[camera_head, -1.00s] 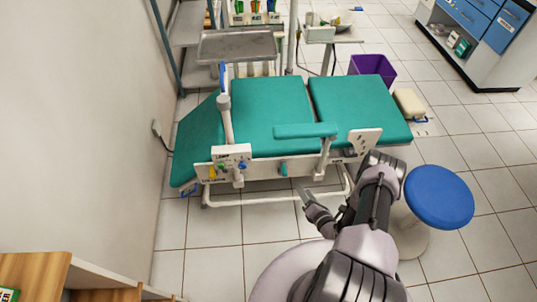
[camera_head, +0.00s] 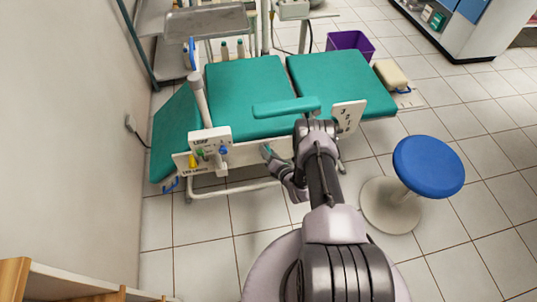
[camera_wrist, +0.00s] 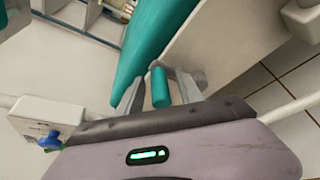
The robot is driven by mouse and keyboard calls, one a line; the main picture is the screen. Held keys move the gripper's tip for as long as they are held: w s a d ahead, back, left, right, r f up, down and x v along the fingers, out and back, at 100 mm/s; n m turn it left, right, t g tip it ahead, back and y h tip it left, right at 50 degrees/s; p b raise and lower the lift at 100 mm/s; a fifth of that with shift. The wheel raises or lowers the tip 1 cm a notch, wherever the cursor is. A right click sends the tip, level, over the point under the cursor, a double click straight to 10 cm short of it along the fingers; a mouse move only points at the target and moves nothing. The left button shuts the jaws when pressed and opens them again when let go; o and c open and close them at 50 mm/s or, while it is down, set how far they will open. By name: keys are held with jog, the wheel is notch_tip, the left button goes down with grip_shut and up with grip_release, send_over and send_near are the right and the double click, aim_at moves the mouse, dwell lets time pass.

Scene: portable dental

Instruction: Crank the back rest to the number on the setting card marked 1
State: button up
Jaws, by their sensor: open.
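The dental chair has green pads (camera_head: 245,95) on a white frame, with a left section sloping down. A teal grip (camera_wrist: 160,88), apparently a crank handle on the chair's side, stands between the fingers of my gripper (camera_wrist: 160,92) in the wrist view. The fingers are open, one on each side of it, and I cannot tell if either touches it. In the head view my gripper (camera_head: 268,154) is at the chair's near side, partly hidden by my arm. A white plate with dark marks (camera_head: 347,117) is on the right side. I cannot make out a setting card marked 1.
A white panel with yellow, green and blue knobs (camera_head: 210,142) is left of my gripper; its blue knob (camera_wrist: 51,139) shows in the wrist view. A blue stool (camera_head: 428,167) stands at right. A purple bin (camera_head: 350,43) is behind.

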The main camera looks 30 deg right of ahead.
grip_shut()
dwell(1.4)
